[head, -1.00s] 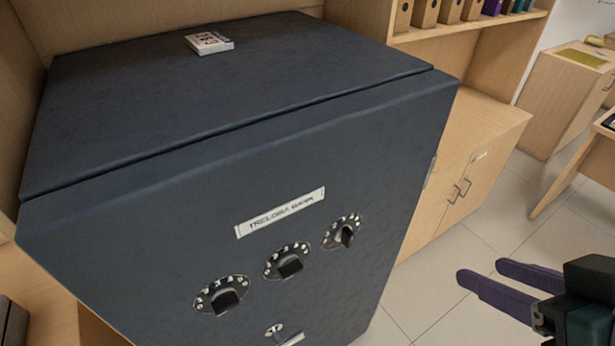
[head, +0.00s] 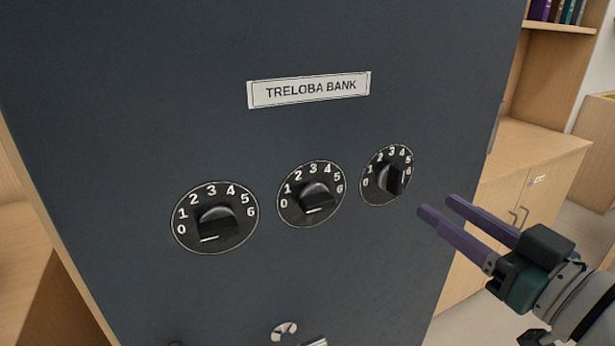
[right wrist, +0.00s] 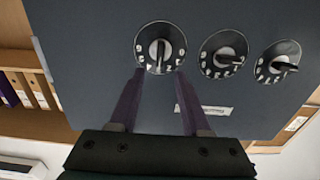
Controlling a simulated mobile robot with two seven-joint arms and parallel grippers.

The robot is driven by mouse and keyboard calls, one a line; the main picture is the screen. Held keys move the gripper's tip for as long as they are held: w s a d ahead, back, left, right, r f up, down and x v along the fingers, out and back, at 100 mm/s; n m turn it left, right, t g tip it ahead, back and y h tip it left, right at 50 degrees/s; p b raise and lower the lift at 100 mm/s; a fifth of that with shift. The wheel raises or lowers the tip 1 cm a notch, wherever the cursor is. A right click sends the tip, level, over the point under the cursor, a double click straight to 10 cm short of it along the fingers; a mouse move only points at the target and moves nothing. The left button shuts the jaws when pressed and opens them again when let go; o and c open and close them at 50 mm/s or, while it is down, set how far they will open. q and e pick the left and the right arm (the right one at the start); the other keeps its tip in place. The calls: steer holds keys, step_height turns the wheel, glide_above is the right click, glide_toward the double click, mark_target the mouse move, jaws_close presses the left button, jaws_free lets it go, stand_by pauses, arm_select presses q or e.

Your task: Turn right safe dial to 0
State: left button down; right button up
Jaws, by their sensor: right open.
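The dark safe (head: 130,110) fills much of the head view, with three black dials numbered 0 to 6. The right dial (head: 387,175) has its knob bar standing roughly upright, unlike the other two; its exact number is hard to read. It also shows in the right wrist view (right wrist: 160,47), upside down, beyond my fingertips. My right gripper (head: 436,205) is open and empty, to the right of and slightly below the right dial, apart from it. In the right wrist view its purple fingers (right wrist: 160,73) point toward the dial, one to each side. My left gripper is not in view.
The left dial (head: 214,218) and middle dial (head: 311,193) have nearly level knob bars. A "TRELOBA BANK" plate (head: 309,89) sits above them. A metal handle (head: 285,330) shows at the bottom edge. A wooden cabinet (head: 535,165) stands right of the safe.

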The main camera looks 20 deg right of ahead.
mark_target(402, 182)
steer(key=w, duration=0.5)
steer(key=w+b, duration=0.1)
steer(key=w, duration=0.2)
steer(key=shift+w+a, duration=0.2)
steer(key=shift+a, duration=0.15)
jaws_close()
